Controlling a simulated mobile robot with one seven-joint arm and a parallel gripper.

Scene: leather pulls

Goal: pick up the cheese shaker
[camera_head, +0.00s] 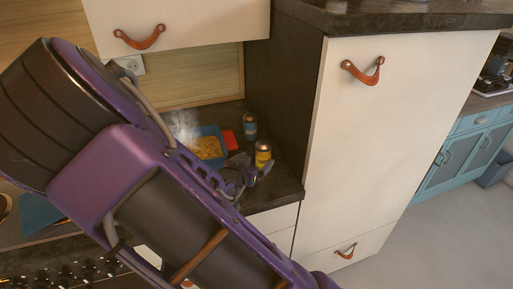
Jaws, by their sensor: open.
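Two small shakers stand upright at the back of the dark counter. The nearer one has a yellow label and a dark top, and I take it to be the cheese shaker (263,150); its print is too small to read. My gripper (251,169) is open, just in front of and slightly left of this shaker's lower part. In the picture the fingers overlap or lie close to its base; I cannot tell if they touch it. My arm comes in from the left and hides much of the counter.
The other shaker (250,126), with a greyish-blue label, stands behind. Left of it are a red box (230,140) and a blue tray (219,131) of yellowish food. A tall cabinet (400,130) with a dark side panel bounds the counter on the right. An upper cabinet (200,20) hangs above.

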